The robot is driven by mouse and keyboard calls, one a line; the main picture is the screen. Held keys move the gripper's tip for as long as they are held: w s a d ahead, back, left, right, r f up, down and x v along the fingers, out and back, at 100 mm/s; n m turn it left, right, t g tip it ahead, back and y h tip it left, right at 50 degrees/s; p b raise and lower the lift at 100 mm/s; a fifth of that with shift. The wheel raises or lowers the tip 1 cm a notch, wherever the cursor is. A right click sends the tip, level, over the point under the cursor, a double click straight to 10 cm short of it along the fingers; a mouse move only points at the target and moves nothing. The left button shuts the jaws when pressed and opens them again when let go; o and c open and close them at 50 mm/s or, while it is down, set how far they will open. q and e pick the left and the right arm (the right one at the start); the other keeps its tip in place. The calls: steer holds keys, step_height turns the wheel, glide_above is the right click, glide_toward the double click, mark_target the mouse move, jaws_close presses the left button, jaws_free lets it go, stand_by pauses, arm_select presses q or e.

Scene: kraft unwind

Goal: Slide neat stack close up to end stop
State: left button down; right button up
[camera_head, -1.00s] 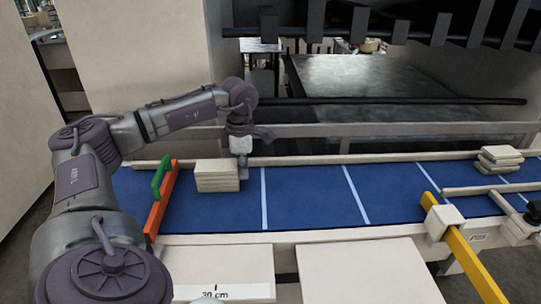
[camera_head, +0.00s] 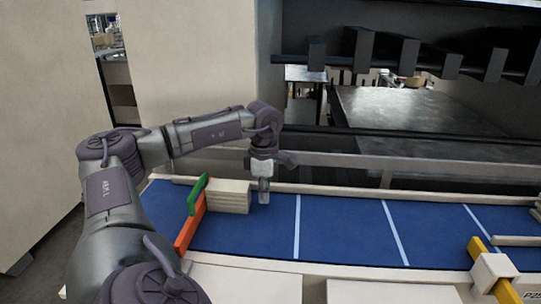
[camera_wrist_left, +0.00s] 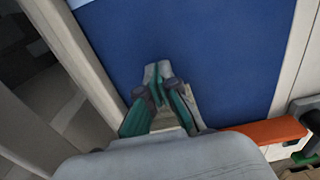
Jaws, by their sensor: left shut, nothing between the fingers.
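The neat stack (camera_head: 228,196) of flat beige sheets lies on the blue belt in the head view. Its left side is close against the end stop (camera_head: 188,228), an orange bar with a green handle-like part (camera_head: 197,191); I cannot tell whether they touch. My left gripper (camera_head: 264,196) points down just right of the stack, fingers shut and empty, with a small gap seeming to show. In the left wrist view the shut fingers (camera_wrist_left: 157,85) are over bare belt, and the orange bar (camera_wrist_left: 268,131) shows at right. The stack is not clear there. My right gripper is not in view.
The blue belt (camera_head: 345,228) is clear to the right, crossed by pale lines. A low beige rail (camera_head: 400,194) runs along its far side. A yellow bar in a pale block (camera_head: 493,274) stands at the near right. A large machine opening lies behind.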

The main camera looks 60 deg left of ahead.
arm_select(q)
steer(key=w+r, duration=0.1)
steer(key=w+d+r, duration=0.1)
steer(key=r, duration=0.1)
steer(key=shift+w+d+r, duration=0.1)
steer(key=shift+d+r, duration=0.05)
steer(key=shift+d, duration=0.05)
step_height(320, 180, up, 7)
steer(key=s, duration=0.1)
steer(key=shift+a, duration=0.3)
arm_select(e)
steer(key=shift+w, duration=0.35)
